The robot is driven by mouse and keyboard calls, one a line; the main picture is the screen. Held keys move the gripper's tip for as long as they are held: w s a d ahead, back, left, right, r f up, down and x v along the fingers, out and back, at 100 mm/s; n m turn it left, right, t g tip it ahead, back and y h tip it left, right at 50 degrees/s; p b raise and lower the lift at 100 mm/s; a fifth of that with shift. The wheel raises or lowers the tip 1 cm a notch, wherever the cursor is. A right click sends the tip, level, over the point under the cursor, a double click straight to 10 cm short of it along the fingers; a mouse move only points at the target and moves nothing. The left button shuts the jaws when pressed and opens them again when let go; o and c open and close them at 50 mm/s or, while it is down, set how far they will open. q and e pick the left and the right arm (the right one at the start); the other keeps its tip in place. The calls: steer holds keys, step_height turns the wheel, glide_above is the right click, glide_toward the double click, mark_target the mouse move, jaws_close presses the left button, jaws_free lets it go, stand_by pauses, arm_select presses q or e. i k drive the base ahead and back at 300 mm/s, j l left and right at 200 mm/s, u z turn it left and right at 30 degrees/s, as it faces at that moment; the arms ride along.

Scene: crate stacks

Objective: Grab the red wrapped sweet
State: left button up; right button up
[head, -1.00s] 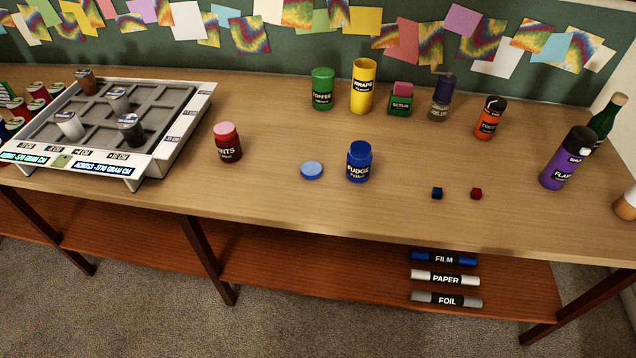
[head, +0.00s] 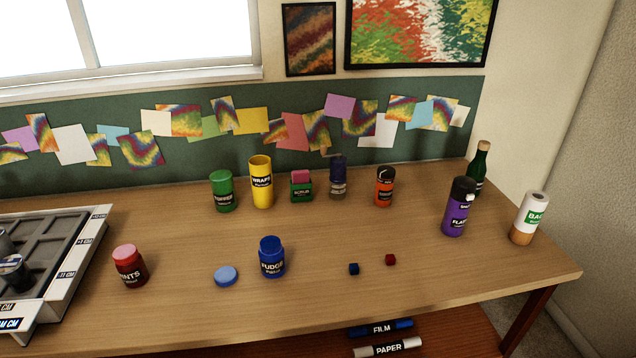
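A small red cube (head: 391,259), which looks like the red wrapped sweet, lies on the wooden table near its front edge, right of centre in the head view. A similar small dark blue cube (head: 353,269) lies just to its left, a little apart from it. Neither of my grippers shows in the head view, so their place relative to the red sweet cannot be seen.
A blue FUDGE jar (head: 272,258) stands left of the cubes, its blue lid (head: 226,276) beside it. A purple flask (head: 459,208) stands to the right. Several containers, including a yellow WRAPS tin (head: 261,183), line the back. Table around the cubes is clear.

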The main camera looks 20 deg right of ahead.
mark_target(391, 260)
steer(key=z, duration=1.25)
steer(key=i+l+u, duration=0.2)
steer(key=l, duration=0.35)
steer(key=i+l+u, duration=0.2)
steer(key=l, duration=0.3)
steer(key=l+u, duration=0.2)
steer(key=l, duration=0.35)
steer(key=l+u, duration=0.2)
steer(key=l, duration=0.4)
steer(key=i, duration=0.05)
